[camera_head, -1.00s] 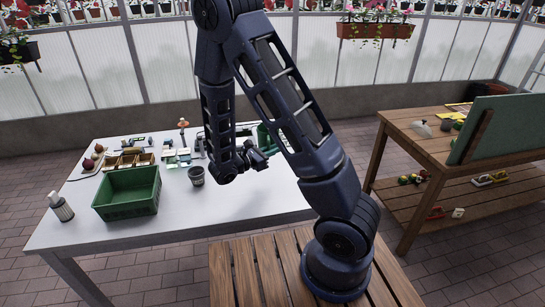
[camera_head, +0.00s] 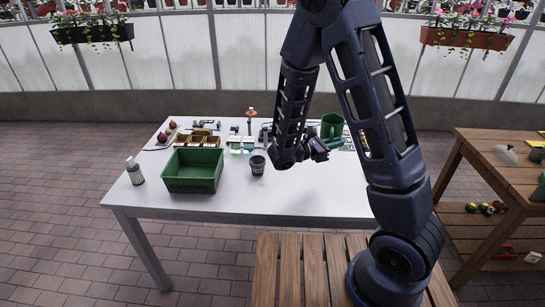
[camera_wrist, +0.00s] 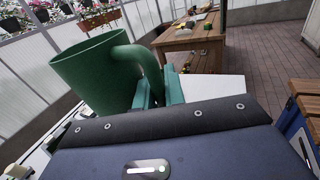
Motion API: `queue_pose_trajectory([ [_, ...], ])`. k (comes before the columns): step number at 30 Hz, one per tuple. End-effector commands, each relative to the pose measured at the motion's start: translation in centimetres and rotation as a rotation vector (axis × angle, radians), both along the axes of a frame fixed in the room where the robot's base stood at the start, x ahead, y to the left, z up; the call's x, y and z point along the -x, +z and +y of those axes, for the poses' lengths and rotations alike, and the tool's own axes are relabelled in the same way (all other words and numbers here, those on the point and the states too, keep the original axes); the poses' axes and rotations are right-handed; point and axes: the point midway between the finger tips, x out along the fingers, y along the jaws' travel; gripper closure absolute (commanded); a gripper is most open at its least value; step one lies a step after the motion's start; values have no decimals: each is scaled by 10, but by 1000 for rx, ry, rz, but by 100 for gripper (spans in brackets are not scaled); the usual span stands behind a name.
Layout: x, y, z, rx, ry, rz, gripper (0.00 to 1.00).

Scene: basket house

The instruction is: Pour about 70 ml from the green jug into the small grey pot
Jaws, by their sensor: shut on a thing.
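The green jug (camera_head: 332,125) is behind my gripper (camera_head: 325,145) in the head view, at the right part of the white table. In the wrist view the green jug (camera_wrist: 95,75) fills the upper left, and my gripper (camera_wrist: 160,92) is shut on its handle. The jug looks roughly upright; its contents cannot be seen. The small grey pot (camera_head: 257,165) stands on the white table, left of my gripper and right of the green crate. The pot is apart from the jug.
The green crate (camera_head: 193,188) and a bottle (camera_head: 134,172) stand on the white table (camera_head: 270,203) at left. A wooden tray (camera_head: 200,143) and small items lie at the back. A wooden table (camera_head: 480,165) stands at right. The table's front right is clear.

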Motion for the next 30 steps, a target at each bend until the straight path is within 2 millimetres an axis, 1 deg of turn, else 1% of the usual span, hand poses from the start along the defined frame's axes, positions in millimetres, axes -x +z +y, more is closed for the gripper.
queue_pose_trajectory([
  [8, 7, -37, 56, 10, 120, -4, 100],
  [14, 19, -68, 97, 13, 212, -8, 100],
  [18, 32, -90, 125, 12, 276, -8, 100],
  [24, 53, -124, 160, 8, 365, -7, 100],
  [30, 76, -154, 188, 4, 441, -4, 100],
])
